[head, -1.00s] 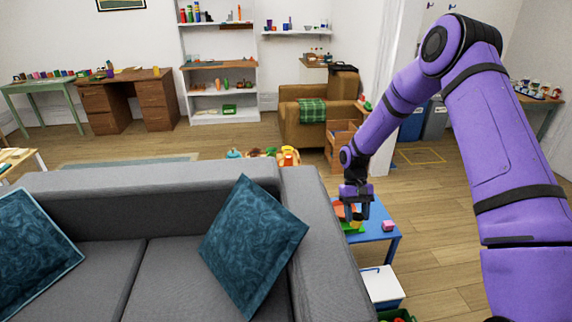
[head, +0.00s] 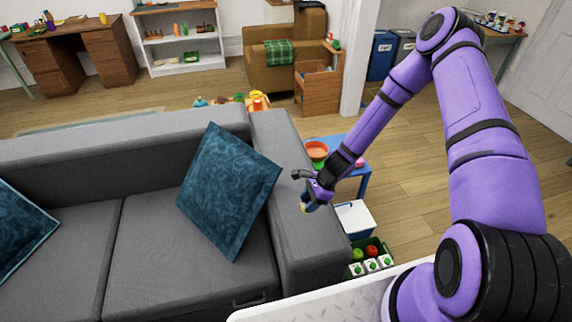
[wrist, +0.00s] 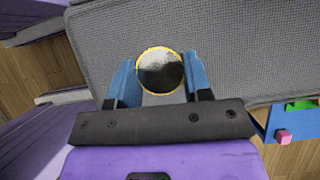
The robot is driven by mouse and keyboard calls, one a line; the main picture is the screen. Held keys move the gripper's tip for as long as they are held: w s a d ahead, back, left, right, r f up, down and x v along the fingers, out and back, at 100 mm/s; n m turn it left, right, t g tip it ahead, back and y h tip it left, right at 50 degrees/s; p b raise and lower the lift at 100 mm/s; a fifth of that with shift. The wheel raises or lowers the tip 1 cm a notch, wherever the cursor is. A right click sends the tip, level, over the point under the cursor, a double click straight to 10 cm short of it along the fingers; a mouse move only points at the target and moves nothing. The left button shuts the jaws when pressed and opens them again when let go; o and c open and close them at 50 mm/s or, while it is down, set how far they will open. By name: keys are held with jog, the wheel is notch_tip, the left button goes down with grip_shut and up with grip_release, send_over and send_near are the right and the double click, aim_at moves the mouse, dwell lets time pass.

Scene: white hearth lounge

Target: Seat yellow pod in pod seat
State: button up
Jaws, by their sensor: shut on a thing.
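My gripper (head: 308,198) is shut on the yellow pod (head: 303,207), above the front of the sofa's right armrest. In the wrist view the pod (wrist: 160,52) is round, with a thin yellow rim and a dark, mottled grey face, and it sits between the blue fingers (wrist: 160,82). In the head view only a small yellow part shows below the fingers. I cannot make out the pod seat in either view.
The grey sofa armrest (head: 290,165) lies below my gripper. Behind it stands a blue table (head: 364,181) with an orange bowl (head: 317,150) and a pink block (wrist: 284,137).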

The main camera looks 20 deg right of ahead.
jog(key=shift+s+d+f+m+t, duration=0.15)
jog(key=shift+s+f+m+t, duration=0.25)
jog(key=shift+m, duration=0.3)
jog(key=w, duration=0.5)
jog(key=w+f, duration=0.1)
jog(key=w, duration=0.9)
jog(key=shift+w+f, duration=0.35)
jog(key=shift+f, duration=1.65)
jog(key=o, duration=1)
jog(key=shift+f, duration=0.1)
jog(key=shift+c, duration=0.2)
jog(key=v, duration=1.2)
jog(key=shift+r, duration=0.25)
